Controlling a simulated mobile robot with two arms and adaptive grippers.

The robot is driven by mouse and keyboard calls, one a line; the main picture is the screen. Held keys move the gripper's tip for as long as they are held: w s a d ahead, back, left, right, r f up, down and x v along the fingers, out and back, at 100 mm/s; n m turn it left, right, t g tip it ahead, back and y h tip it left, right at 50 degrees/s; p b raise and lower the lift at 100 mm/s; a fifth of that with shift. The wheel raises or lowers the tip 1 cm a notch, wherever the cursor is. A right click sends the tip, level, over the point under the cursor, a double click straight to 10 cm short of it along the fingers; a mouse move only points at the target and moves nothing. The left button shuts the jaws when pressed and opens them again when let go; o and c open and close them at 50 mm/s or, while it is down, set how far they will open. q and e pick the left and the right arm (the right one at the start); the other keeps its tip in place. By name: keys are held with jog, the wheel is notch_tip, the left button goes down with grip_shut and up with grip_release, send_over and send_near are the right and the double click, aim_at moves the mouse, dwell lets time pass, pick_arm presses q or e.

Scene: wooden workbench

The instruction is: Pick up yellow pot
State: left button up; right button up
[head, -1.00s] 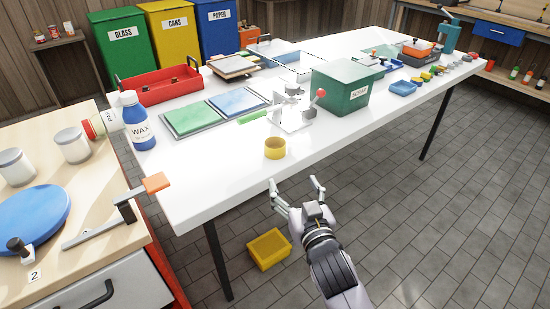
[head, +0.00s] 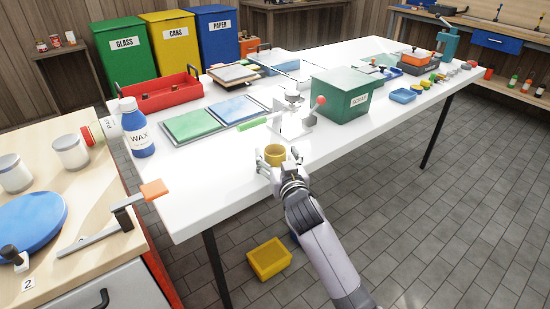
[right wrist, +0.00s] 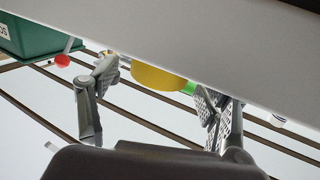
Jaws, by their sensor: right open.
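The yellow pot (head: 275,153) is a small, round, open-topped pot standing near the front edge of the white table (head: 200,205). My right gripper (head: 279,159) is open at the pot, with one finger on each side of it in the head view. In the right wrist view the pot (right wrist: 156,78) shows between the two spread fingers of the right gripper (right wrist: 163,88), partly cut off by a pale surface. I cannot tell whether the fingers touch it. My left gripper is not in view.
A metal device with a red knob (head: 320,101) and a green box (head: 341,98) stand behind and right of the pot. A blue-and-white wax bottle (head: 137,130) stands at the left. A yellow bin (head: 268,259) is on the floor below. The front left tabletop is clear.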

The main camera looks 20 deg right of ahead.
jog(key=shift+w+f, duration=0.1)
jog(key=shift+w, duration=1.1)
jog(key=shift+c, duration=0.6)
jog(key=c, duration=1)
